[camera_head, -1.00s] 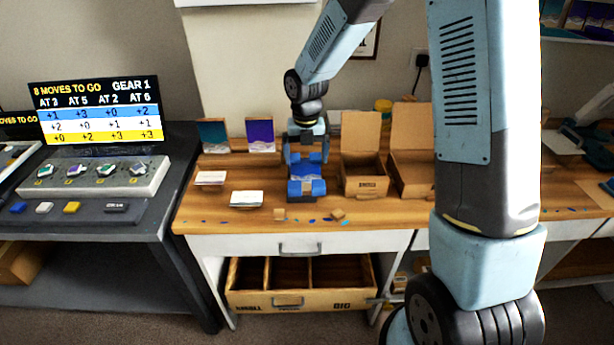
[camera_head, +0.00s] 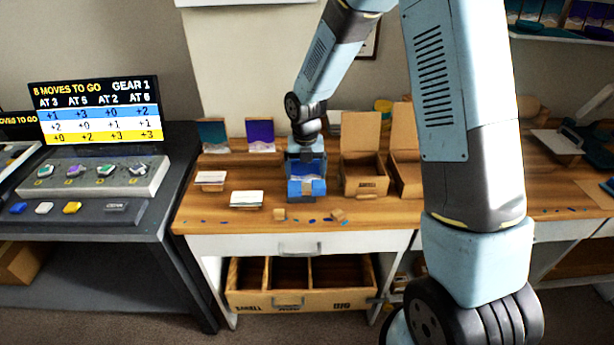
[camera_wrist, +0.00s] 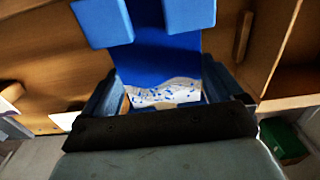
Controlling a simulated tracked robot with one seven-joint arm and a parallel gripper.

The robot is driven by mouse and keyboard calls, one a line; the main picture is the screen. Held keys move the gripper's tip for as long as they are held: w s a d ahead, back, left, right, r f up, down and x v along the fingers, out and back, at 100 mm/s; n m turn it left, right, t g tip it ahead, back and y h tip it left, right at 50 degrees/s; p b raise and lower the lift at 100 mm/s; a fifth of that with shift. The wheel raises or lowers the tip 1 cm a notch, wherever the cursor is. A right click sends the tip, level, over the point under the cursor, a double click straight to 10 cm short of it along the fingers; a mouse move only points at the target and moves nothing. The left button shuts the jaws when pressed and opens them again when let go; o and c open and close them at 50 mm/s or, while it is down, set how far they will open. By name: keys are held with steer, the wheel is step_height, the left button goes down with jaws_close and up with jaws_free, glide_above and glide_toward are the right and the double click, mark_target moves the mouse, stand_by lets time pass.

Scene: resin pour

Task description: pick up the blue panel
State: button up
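The blue panel (camera_wrist: 160,62), with a pale speckled wave band along one edge, shows in the wrist view between the side parts of my gripper. In the head view the panel (camera_head: 306,168) stands on the wooden bench, partly hidden by my gripper (camera_head: 306,188).
A purple panel (camera_head: 260,135) and a teal panel (camera_head: 213,136) stand at the back left. An open cardboard box (camera_head: 365,185) is close on the right. Two white-topped stacks (camera_head: 246,199) (camera_head: 210,178) lie left. Small blue chips and wooden blocks (camera_head: 338,214) lie in front.

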steer(key=shift+c, duration=0.9)
